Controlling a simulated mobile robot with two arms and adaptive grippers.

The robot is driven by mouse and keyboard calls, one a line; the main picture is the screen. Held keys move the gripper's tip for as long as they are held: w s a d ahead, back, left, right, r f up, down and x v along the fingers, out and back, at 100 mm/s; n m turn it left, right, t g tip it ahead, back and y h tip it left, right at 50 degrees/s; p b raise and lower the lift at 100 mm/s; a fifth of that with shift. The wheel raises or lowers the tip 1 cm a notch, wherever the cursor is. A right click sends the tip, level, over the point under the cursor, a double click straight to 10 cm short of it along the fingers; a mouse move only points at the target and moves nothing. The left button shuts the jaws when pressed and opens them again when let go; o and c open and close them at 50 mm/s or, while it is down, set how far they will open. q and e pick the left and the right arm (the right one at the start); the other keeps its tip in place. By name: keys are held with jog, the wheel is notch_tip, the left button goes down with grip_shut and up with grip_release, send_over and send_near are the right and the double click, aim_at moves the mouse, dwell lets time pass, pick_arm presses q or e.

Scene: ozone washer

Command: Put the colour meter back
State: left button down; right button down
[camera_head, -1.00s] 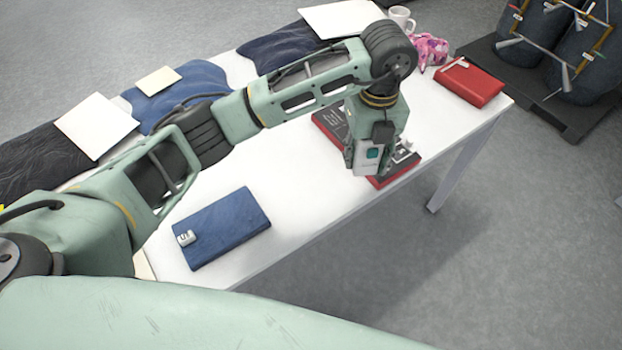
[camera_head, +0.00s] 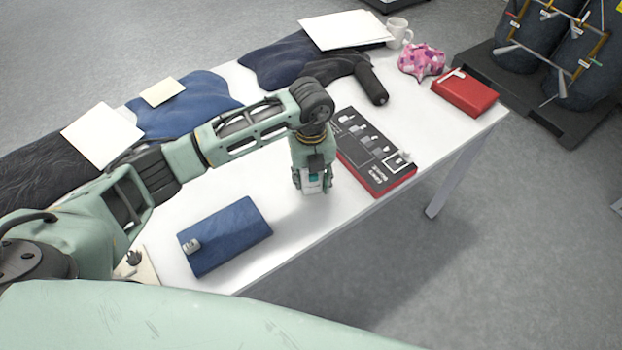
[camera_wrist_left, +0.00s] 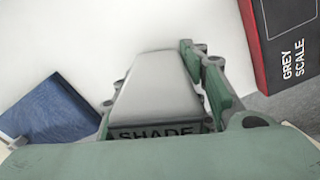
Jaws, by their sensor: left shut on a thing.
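In the left wrist view the meter (camera_wrist_left: 155,85) is a pale grey tapered body with a dark "SHADE" label, between my green fingers (camera_wrist_left: 160,88). I cannot tell whether its lower end touches the table. The grey scale box (camera_head: 375,150), black with a red edge, lies to its right and also shows in the wrist view (camera_wrist_left: 285,40). My right gripper is not in view.
The blue case (camera_head: 225,235) with a small tag lies left of the gripper. A red case (camera_head: 466,92), pink cloth (camera_head: 421,62), mug (camera_head: 399,32), dark handheld tool (camera_head: 370,80) and folded denim (camera_head: 190,105) lie farther back. The white tabletop (camera_head: 275,165) around the gripper is clear.

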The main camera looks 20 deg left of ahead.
pick_arm(q)
jog(key=shift+f, duration=0.95)
jog(key=shift+f, duration=0.1)
jog(key=c, duration=1.5)
grip_release()
jog(key=shift+f, duration=0.15)
jog(key=o, duration=0.5)
jog(key=shift+c, duration=0.2)
